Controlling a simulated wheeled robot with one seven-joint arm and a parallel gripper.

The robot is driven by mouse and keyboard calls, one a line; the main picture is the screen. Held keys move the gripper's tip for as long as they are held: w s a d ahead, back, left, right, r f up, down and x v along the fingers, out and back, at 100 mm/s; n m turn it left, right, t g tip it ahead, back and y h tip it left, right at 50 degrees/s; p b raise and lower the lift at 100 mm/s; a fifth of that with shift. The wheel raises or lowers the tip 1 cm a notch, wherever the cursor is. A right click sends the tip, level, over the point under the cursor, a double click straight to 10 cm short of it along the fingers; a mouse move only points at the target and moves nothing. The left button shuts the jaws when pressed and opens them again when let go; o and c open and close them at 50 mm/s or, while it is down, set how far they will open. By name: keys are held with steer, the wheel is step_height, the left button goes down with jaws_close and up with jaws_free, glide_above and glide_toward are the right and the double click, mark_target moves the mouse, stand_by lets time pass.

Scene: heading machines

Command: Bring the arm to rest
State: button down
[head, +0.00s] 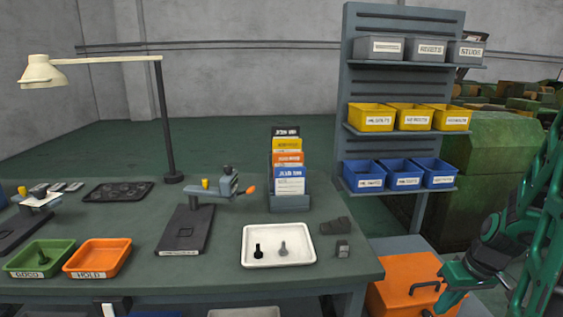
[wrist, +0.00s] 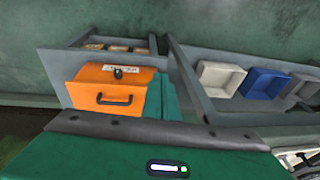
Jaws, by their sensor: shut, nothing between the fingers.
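My arm (head: 493,247), green with dark joints, is folded at the right edge of the head view. My gripper (head: 432,312) points down and left at the bottom edge of that view, in front of the orange box, and is partly cut off. It is shut and empty.
The workbench (head: 215,280) carries a white tray (head: 247,262) with two dark bolts, green (head: 25,272) and orange (head: 85,275) trays, a card rack (head: 289,203) and a lamp (head: 165,120). A bin rack (head: 375,85) stands behind. A green machine (head: 490,165) is at the right.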

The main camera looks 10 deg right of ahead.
steer(key=s+a+r+m+g, duration=0.1)
steer(key=s+a+r+m, duration=0.1)
steer(key=s+a+r, duration=0.2)
steer(key=s+a+r+m+g, duration=0.1)
steer(key=s+a+r+m, duration=0.2)
steer(key=s+r, duration=0.4)
steer(key=shift+s+a+r+g+h, duration=0.3)
steer(key=shift+s+a+r+h, duration=0.1)
steer(key=shift+a+r, duration=0.45)
steer(key=shift+w, duration=0.1)
steer(key=shift+w+f, duration=0.25)
steer(key=shift+w, duration=0.25)
